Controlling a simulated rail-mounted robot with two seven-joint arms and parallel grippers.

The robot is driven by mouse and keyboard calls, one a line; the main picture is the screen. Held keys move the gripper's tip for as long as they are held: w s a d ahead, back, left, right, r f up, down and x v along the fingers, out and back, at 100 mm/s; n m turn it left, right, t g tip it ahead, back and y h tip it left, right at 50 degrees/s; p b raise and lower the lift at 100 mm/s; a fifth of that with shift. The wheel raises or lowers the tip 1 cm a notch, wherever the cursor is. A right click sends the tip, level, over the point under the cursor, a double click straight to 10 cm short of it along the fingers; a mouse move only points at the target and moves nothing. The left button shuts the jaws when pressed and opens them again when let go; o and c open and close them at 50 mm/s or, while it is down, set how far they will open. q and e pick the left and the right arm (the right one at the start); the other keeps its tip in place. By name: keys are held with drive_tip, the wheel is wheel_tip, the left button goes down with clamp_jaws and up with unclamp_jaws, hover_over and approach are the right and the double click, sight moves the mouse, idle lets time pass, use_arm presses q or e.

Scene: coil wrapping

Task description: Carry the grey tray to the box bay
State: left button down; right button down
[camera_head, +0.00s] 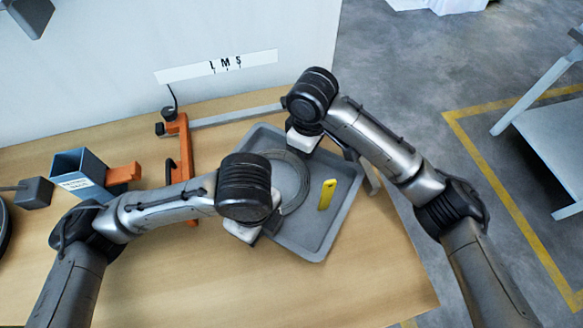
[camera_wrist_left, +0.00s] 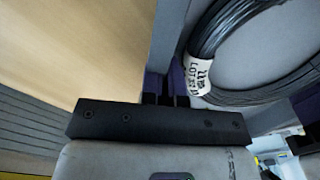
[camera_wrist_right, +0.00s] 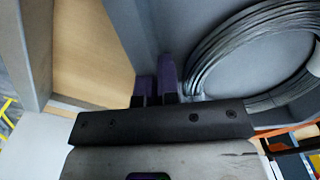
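The grey tray (camera_head: 312,238) is at the right part of the wooden table, turned at an angle. It holds a coil of grey wire (camera_head: 307,182) with a white printed tag (camera_wrist_left: 198,75), and a yellow flat object (camera_head: 326,194). My left gripper (camera_head: 260,232) is at the tray's near-left wall; in the left wrist view its fingers straddle that wall closely. My right gripper (camera_head: 299,150) is at the far wall; in the right wrist view its fingers (camera_wrist_right: 156,85) are close together on the wall. I cannot tell whether the tray is clear of the table.
An orange stand (camera_head: 183,150) is left of the tray, and a blue-grey bin (camera_head: 80,172) is further left. A white wall with an LMS sign (camera_head: 217,66) is behind. Right of the table is open floor with yellow lines (camera_head: 500,190) and a grey bench (camera_head: 555,135).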

use_arm(q)
drive_tip(key=shift+f, duration=0.45)
use_arm(e)
drive_tip(key=shift+w+d+f, duration=0.1)
drive_tip(key=shift+d+f, duration=0.05)
drive_tip(key=shift+f, duration=0.25)
use_arm(q)
drive_tip(key=c, duration=1.4)
unclamp_jaws()
use_arm(e)
drive_tip(key=c, duration=1.4)
unclamp_jaws()
use_arm(q)
drive_tip(key=shift+o, duration=0.2)
drive_tip(key=shift+r, duration=0.1)
use_arm(e)
drive_tip(key=shift+o, duration=0.2)
